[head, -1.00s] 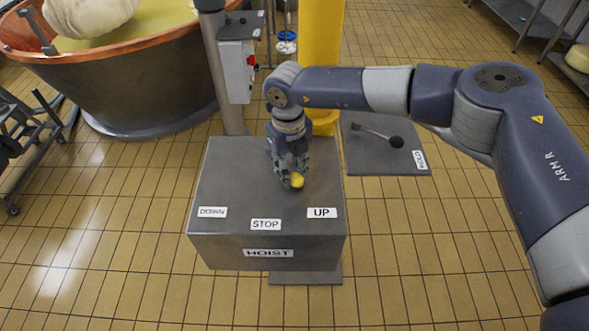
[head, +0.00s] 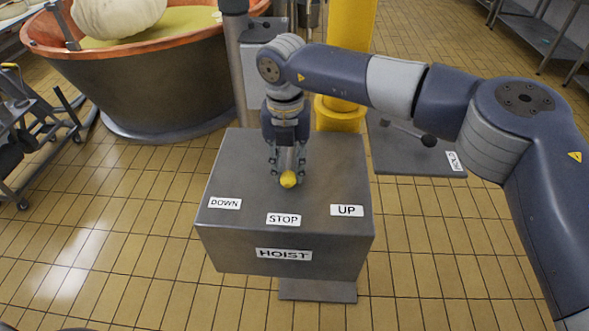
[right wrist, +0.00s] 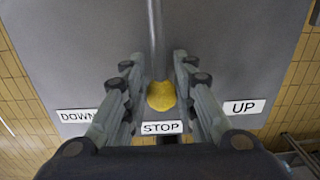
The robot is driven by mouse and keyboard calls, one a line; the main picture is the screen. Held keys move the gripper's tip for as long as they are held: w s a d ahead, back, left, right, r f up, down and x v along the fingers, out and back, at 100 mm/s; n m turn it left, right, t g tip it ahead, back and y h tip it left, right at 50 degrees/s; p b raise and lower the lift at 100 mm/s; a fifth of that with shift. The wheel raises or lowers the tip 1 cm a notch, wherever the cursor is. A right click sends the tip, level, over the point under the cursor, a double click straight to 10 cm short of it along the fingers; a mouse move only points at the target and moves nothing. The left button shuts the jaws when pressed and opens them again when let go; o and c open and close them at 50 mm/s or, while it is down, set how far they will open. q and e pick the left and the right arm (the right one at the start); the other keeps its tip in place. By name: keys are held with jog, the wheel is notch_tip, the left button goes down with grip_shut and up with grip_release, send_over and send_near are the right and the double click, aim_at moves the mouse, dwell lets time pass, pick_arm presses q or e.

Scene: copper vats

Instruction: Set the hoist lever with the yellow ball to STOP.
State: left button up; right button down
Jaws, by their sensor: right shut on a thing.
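The hoist lever's yellow ball (head: 288,179) is between the fingers of my right gripper (head: 287,165), which is shut on it, above the grey hoist box (head: 240,180). In the right wrist view the yellow ball (right wrist: 161,96) and its grey rod (right wrist: 155,40) lie between the fingers, and the ball is just above the STOP label (right wrist: 162,127). In the head view the STOP label (head: 283,219) is between the DOWN label (head: 225,203) and the UP label (head: 347,210), and the ball lines up with STOP. My left gripper is out of view.
A second lever with a black ball (head: 428,141) stands on a grey plate marked HOLD (head: 454,161) to the right. A yellow post (head: 350,60) rises behind the box. A copper vat (head: 150,90) stands at the back left. Tiled floor is clear in front.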

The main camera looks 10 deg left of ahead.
jog(key=shift+a, duration=0.15)
jog(key=c, duration=1.3)
grip_release()
notch_tip(320, 180, up, 12)
jog(key=shift+a, duration=0.15)
